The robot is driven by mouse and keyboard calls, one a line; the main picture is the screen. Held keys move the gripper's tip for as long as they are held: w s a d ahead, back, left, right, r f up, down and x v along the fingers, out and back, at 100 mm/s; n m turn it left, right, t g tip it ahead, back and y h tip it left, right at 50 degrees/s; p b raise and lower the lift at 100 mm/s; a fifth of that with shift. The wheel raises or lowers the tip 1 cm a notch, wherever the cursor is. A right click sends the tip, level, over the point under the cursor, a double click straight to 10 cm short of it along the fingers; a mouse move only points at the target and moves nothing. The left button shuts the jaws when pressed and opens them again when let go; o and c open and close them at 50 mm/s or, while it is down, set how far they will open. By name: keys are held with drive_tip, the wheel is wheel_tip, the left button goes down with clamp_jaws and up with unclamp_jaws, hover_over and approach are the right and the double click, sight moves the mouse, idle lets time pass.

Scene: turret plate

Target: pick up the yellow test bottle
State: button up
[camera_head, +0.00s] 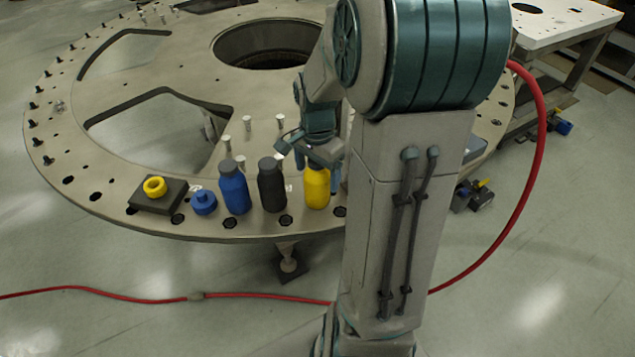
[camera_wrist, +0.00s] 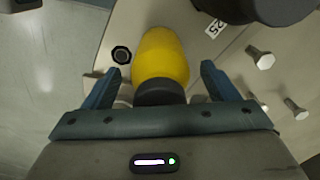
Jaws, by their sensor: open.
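The yellow test bottle (camera_head: 317,188) stands upright near the front edge of the round turret plate (camera_head: 190,220), to the right of a black bottle (camera_head: 271,186). In the wrist view the yellow bottle (camera_wrist: 160,58) lies between the two spread fingers, with its dark cap (camera_wrist: 160,92) nearest the gripper. My gripper (camera_head: 315,150) is at the top of the bottle in the head view and partly hides it. In the wrist view my gripper (camera_wrist: 160,82) is open, with a gap visible between each finger and the bottle.
A blue bottle (camera_head: 234,188), a blue cap-like part (camera_head: 204,202) and a dark block with a yellow ring (camera_head: 155,187) stand left along the rim. Several bolts (camera_head: 247,124) stand upright behind the bottles. In the wrist view a dark round object (camera_wrist: 265,8) is close by.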

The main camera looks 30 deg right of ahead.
drive_tip(key=c, duration=1.4)
drive_tip(key=shift+r, duration=0.15)
